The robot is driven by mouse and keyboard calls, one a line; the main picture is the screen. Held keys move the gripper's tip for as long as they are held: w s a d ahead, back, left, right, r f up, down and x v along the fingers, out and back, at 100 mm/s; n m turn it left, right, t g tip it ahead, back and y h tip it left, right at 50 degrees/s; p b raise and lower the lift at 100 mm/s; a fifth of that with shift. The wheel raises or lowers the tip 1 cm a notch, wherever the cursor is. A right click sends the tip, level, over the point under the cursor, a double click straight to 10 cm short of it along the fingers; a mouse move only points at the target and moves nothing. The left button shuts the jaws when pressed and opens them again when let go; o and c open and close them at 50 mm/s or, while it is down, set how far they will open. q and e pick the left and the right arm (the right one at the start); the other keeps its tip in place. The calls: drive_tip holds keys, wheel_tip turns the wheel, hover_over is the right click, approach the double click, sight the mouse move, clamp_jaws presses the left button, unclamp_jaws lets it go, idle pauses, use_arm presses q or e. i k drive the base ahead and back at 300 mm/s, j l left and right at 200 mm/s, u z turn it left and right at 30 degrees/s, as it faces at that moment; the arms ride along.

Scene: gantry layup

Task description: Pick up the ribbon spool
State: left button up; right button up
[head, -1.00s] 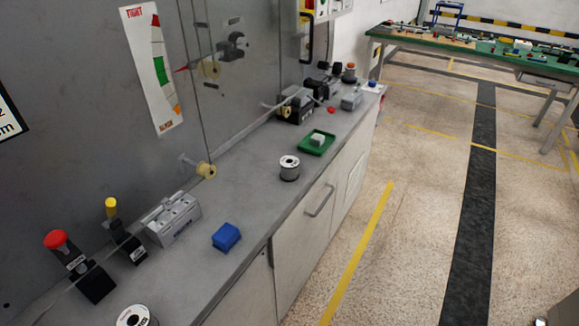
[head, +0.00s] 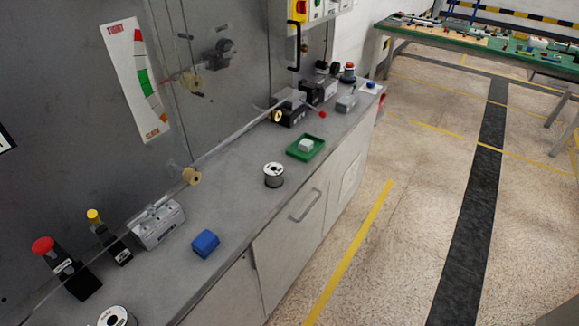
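A spool with white end faces and a dark grey winding (head: 273,175) stands upright on the grey counter, near its front edge. A second spool with a white top (head: 117,316) stands at the lower left and is cut off by the bottom of the picture. I cannot tell from the view which one is the ribbon spool. Neither of my grippers is clearly seen, and nothing touches either spool.
A green tray (head: 291,151) with a pale block lies behind the first spool. A blue block (head: 205,244) and a grey metal unit (head: 158,225) sit nearer. A red-topped post (head: 43,246) stands at left. A thin strand runs along the wall. Floor to the right is clear.

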sight(274, 175)
drive_tip(key=i+l, duration=0.35)
drive_tip(key=l, duration=0.15)
drive_tip(key=i+l, duration=0.35)
drive_tip(key=l, duration=0.2)
drive_tip(key=i+l+u, duration=0.2)
drive_tip(key=i+l, duration=0.15)
drive_tip(key=l, duration=0.3)
drive_tip(key=i+l+u, duration=0.15)
drive_tip(key=l, duration=0.2)
